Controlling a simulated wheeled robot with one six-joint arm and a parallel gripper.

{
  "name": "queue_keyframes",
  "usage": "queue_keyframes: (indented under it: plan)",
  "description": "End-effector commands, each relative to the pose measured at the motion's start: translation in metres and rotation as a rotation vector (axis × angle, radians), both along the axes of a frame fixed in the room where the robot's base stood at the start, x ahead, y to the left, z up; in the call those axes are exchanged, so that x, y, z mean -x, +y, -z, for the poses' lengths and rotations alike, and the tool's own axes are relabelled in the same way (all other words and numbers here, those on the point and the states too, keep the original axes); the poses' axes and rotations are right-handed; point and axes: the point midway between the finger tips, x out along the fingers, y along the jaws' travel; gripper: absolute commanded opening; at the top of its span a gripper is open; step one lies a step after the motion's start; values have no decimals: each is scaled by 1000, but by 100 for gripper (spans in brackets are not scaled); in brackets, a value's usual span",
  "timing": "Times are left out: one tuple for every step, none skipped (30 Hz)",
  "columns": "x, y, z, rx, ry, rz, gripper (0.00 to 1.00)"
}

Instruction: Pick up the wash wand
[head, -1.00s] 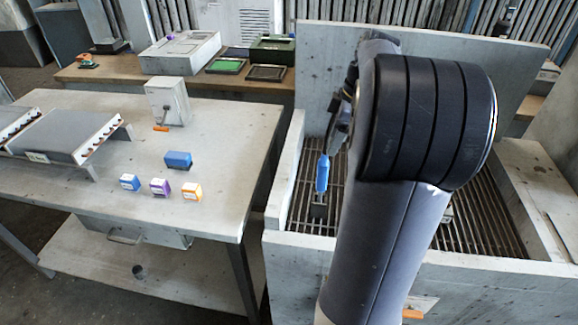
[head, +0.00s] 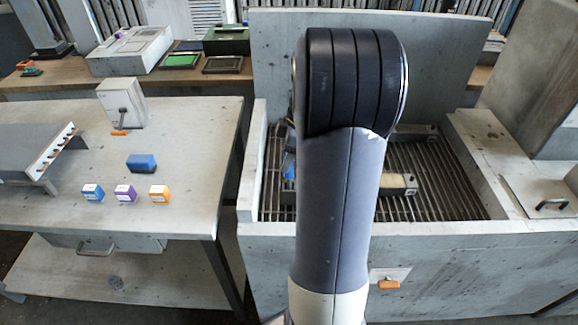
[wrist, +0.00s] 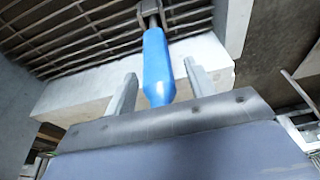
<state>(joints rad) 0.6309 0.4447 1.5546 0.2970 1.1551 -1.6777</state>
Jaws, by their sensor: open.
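The wash wand (wrist: 157,65) shows a blue, tapered handle in the wrist view, joined to a dark metal fitting at the top of the picture. In the head view only a small blue part of it (head: 289,166) shows at the left of the grated basin, beside my arm. My gripper (wrist: 160,74) is open, with one grey finger on each side of the handle in the wrist view. I see no clear contact, and cannot tell how deep the handle sits between the fingers. In the head view my arm hides the gripper.
The grated wash basin (head: 455,232) has raised walls and a tall back panel (head: 440,60). A pale block (head: 398,184) lies on the grate. The left table (head: 200,200) holds a blue block (head: 141,163), several small boxes and a grey lever box (head: 121,102).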

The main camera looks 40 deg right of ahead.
Motion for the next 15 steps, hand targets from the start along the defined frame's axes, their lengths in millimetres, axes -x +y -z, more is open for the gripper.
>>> queue_keyframes:
  plan:
    - [0,1,1,0,0,0,52]
    - [0,1,1,0,0,0,52]
    - [0,1,1,0,0,0,52]
    - [0,0,2,0,0,0,52]
    - [0,0,1,0,0,0,52]
    - [0,0,1,0,0,0,52]
    - [0,0,1,0,0,0,51]
    - [0,0,1,0,0,0,49]
    - [0,0,1,0,0,0,45]
    - [0,0,1,1,-1,0,43]
    - [0,0,1,1,-1,0,40]
    - [0,0,1,1,-1,0,37]
    - [0,0,1,1,-1,0,35]
    - [0,0,1,1,-1,0,32]
    - [0,0,1,1,-1,0,29]
